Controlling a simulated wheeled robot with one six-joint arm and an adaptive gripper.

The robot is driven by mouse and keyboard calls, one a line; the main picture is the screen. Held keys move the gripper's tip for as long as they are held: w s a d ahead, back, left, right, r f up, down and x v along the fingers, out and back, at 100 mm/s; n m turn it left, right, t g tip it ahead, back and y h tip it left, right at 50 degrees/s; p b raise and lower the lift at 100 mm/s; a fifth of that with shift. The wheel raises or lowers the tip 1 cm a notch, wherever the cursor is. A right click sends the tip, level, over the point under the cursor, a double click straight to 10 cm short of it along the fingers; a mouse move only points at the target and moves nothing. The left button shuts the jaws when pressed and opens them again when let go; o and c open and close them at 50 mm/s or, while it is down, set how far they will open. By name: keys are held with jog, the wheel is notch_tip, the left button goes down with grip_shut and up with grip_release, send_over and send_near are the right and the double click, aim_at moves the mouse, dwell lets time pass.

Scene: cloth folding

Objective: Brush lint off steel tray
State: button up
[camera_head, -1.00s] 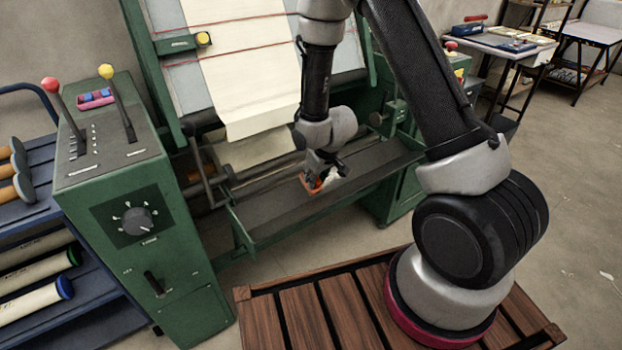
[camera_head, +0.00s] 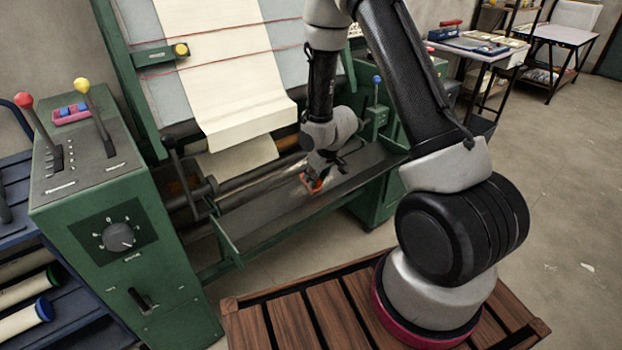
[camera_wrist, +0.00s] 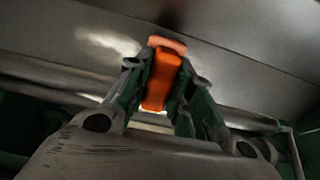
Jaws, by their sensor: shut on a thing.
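The long steel tray (camera_head: 265,221) runs across the front of the green machine, below the cream cloth. My gripper (camera_head: 314,181) is over the tray, right of its middle, pointing down. It is shut on an orange brush (camera_head: 312,186). In the wrist view, the orange brush (camera_wrist: 162,78) sits between the two fingers of my gripper (camera_wrist: 160,95). The brush is at or just above the tray surface; I cannot tell whether it touches. A pale patch shows on the grey surface beside the brush in the wrist view. Lint is too small to make out.
The green control box (camera_head: 125,225) with red and yellow levers stands left of the tray. Cream cloth (camera_head: 235,80) hangs over the machine behind my gripper. A roller (camera_head: 235,180) lies behind the tray. A wooden slatted platform (camera_head: 300,315) is in front.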

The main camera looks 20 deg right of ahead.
jog(key=shift+w+d, duration=0.55)
jog(key=shift+d, duration=1.2)
jog(key=shift+w+d, duration=0.55)
jog(key=shift+d, duration=1.2)
jog(key=shift+w+d, duration=0.55)
jog(key=shift+d, duration=1.2)
jog(key=shift+s+a, duration=0.95)
jog(key=shift+a, duration=2)
jog(key=shift+s+a, duration=0.95)
jog(key=shift+a, duration=2.05)
jog(key=shift+s+a, duration=0.95)
jog(key=shift+a, duration=2)
jog(key=shift+v, duration=2.9)
jog(key=v, duration=0.3)
jog(key=shift+f, duration=0.1)
